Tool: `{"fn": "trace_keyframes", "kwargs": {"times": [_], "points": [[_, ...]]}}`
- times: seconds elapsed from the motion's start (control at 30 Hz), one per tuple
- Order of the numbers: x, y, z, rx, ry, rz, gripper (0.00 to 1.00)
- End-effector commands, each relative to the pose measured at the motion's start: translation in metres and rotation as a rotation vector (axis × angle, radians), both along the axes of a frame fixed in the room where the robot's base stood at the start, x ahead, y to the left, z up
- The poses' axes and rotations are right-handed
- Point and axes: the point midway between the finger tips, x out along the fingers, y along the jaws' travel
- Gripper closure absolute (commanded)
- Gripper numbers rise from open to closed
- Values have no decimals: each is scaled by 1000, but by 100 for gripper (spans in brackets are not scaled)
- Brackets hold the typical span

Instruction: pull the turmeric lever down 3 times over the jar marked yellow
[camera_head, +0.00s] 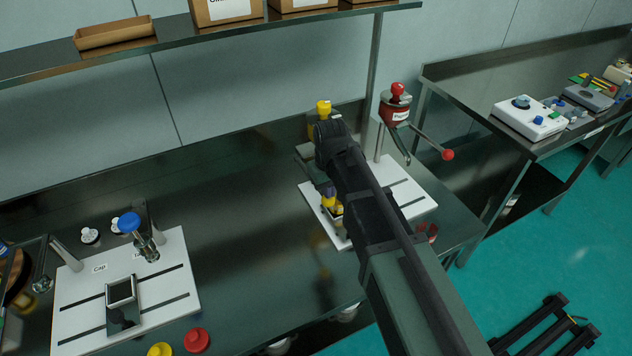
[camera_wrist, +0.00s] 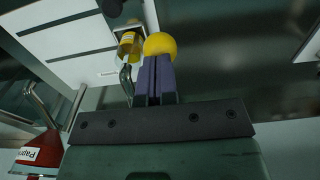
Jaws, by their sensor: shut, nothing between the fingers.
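The turmeric dispenser shows its yellow top knob (camera_head: 323,107) behind my arm in the head view; my arm hides most of its body. The yellow ball of its lever (camera_wrist: 160,45) is right at the fingertips in the wrist view. My gripper (camera_wrist: 157,60) has its two purple fingers shut together, with the ball at or just beyond their tips; I cannot tell whether they touch. A jar with yellow on it (camera_wrist: 129,46) stands on the white base beside the ball. In the head view my gripper (camera_head: 325,190) is just above the jar (camera_head: 337,209).
The red paprika dispenser (camera_head: 395,108) stands to the right, its lever with a red ball (camera_head: 447,154) sticking out. The white base (camera_head: 415,205) carries both. A cap station (camera_head: 75,320) is at the left. An overhead shelf (camera_head: 180,32) crosses the back. The middle tabletop is clear.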

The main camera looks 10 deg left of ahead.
Motion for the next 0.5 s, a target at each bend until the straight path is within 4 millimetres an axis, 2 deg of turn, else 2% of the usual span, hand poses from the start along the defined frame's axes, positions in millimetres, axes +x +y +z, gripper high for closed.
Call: {"fn": "trace_keyframes", "kwargs": {"times": [0.5], "points": [[0, 0, -23, 0, 0, 0, 100]]}}
